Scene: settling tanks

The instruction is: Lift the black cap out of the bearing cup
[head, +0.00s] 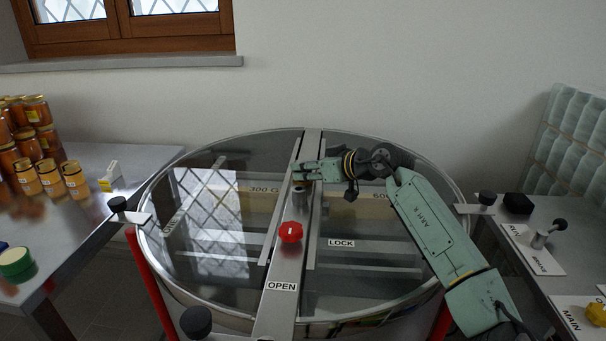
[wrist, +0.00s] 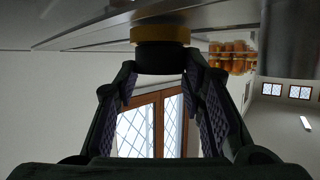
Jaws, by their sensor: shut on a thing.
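In the wrist view the black cap (wrist: 160,57) sits between the two fingertips of my gripper (wrist: 160,70), which is shut on it. A yellow-brass ring, seemingly the rim of the bearing cup (wrist: 160,33), meets the cap with no gap visible. In the head view my gripper (head: 299,171) reaches leftward, level, over the steel crossbar of the round tank. The bearing cup (head: 299,189) shows just below the fingers. The cap is mostly hidden by the fingers there, and I cannot tell how deep it sits.
A red knob (head: 291,232) stands on the crossbar (head: 280,270) in front of my gripper. Glass lid panels lie on both sides. Honey jars (head: 40,150) crowd the left table. The right table holds a black box (head: 517,203) and a lever (head: 545,235). Space above the lid is free.

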